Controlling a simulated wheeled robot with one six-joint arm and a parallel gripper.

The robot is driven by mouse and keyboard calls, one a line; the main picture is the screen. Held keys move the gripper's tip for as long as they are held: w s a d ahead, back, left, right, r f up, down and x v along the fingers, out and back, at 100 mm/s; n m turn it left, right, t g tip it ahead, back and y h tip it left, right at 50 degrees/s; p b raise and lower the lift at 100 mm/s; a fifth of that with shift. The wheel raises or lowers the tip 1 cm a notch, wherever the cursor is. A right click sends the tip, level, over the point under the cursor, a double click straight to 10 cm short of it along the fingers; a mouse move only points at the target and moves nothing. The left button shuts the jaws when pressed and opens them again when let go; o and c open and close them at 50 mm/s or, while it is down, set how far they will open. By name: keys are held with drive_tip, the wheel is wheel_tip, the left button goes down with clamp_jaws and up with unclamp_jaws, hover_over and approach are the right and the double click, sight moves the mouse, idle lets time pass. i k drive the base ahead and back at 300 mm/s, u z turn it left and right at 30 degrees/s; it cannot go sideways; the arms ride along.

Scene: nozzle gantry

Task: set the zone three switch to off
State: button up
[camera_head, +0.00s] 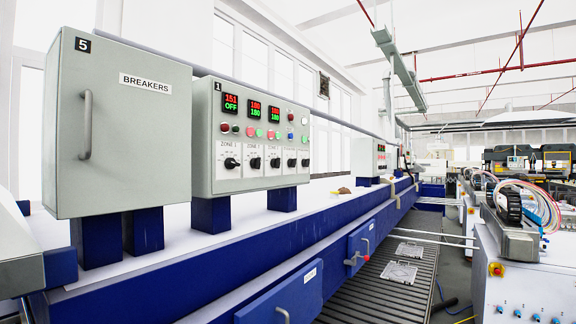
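The grey control panel (210,175) marked 1 stands on blue legs left of centre. Along its lower part is a row of several black rotary switches on white plates. The leftmost is labelled ZONE 1. The third switch from the left (275,162) is probably the zone three switch, but its label is too small to read, and I cannot tell its setting for sure. The third display (274,113) above shows red over green numbers, seemingly 180 in green. The first display (230,104) shows 151 over OFF. My gripper is not in view.
A grey BREAKERS cabinet (120,165) with a vertical handle (87,125) stands nearer, left of the panel. A long blue machine bed (230,275) with handled doors runs along below. A slatted walkway (385,290) lies to its right, with a white machine (510,285) beyond.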

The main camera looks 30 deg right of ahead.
sight(275, 163)
drive_tip(key=k, duration=1.05)
drive_tip(key=z, duration=0.85)
drive_tip(key=i, duration=1.6)
drive_tip(key=u, duration=0.35)
